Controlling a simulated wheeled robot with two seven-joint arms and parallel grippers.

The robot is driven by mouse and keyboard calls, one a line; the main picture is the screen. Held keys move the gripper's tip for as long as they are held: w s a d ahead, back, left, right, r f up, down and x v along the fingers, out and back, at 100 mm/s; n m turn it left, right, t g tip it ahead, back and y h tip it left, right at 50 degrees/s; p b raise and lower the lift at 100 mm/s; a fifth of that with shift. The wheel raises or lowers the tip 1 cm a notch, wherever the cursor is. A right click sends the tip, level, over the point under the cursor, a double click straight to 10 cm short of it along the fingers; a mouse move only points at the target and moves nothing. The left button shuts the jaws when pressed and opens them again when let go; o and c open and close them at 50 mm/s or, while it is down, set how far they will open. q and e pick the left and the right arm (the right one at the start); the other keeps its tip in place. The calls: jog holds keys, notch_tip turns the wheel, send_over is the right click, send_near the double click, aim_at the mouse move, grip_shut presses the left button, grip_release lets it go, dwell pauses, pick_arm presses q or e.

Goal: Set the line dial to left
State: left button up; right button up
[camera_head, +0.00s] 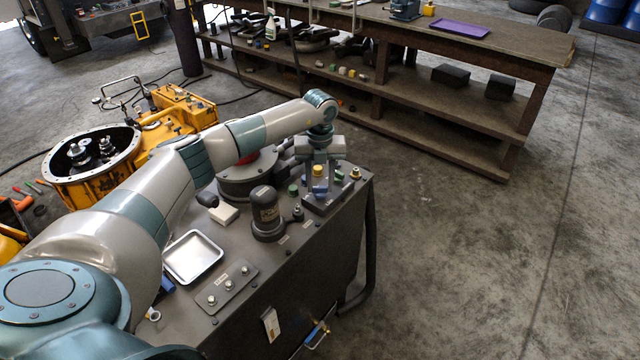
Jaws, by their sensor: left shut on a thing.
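My left arm reaches across the dark bench from the left. My left gripper (319,184) points down at the bench's far right part, its fingers shut around a small yellow-topped knob (318,170). This knob appears to be the line dial. It stands over a dark base plate (322,206) with a pale label. The fingers partly hide the knob, and I cannot read which way it is turned. My right gripper is not in view.
Close by stand a dark cylinder (267,215), a green piece (293,190) and a brass-coloured fitting (355,174). A silver tray (193,257) and a plate with several knobs (227,288) lie nearer. An orange transmission housing (95,185) stands left. The floor to the right is clear.

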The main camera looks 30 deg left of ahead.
aim_at(320, 187)
pick_arm(q)
jog(key=shift+n, duration=0.5)
jog(key=o, duration=1)
jog(key=shift+o, duration=0.2)
jog(key=shift+r, duration=0.1)
jog(key=shift+w+r+b, duration=0.1)
jog(key=shift+r+b, duration=0.2)
jog(key=shift+r, duration=0.25)
notch_tip(320, 187, up, 16)
jog(key=b, duration=0.5)
